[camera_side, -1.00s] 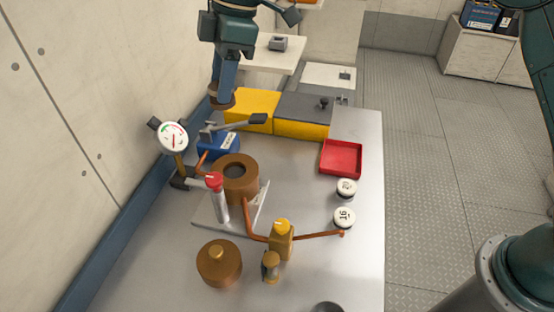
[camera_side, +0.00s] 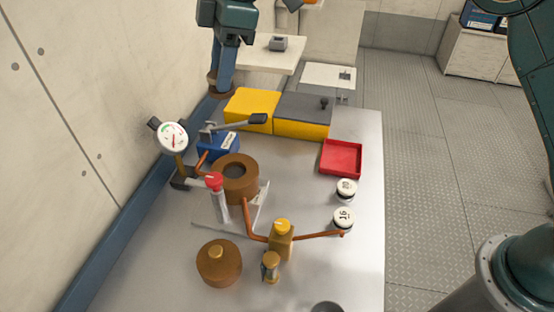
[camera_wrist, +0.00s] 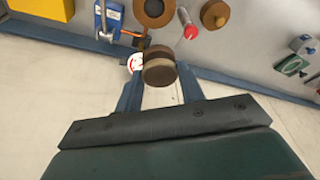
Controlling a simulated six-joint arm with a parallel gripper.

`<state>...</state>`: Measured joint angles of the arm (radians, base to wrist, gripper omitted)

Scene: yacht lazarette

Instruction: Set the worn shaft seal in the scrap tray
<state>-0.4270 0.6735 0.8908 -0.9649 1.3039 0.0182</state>
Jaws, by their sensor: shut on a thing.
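My gripper (camera_side: 220,78) is above the back left of the bench in the side view. It is shut on a brown round part, which I take for the worn shaft seal (camera_wrist: 159,68). In the wrist view this part has a paler band and sits between my two blue fingers. A red open tray (camera_side: 341,159), which I take for the scrap tray, lies on the right side of the bench. It looks empty. My gripper is well to its left and higher.
Yellow bins (camera_side: 251,107) with a grey top beside them stand between my gripper and the tray. A blue lever device (camera_side: 219,147), a gauge (camera_side: 173,136), a brown housing (camera_side: 238,180), and two round white-topped pots, one a numbered pot (camera_side: 343,217), stand on the bench.

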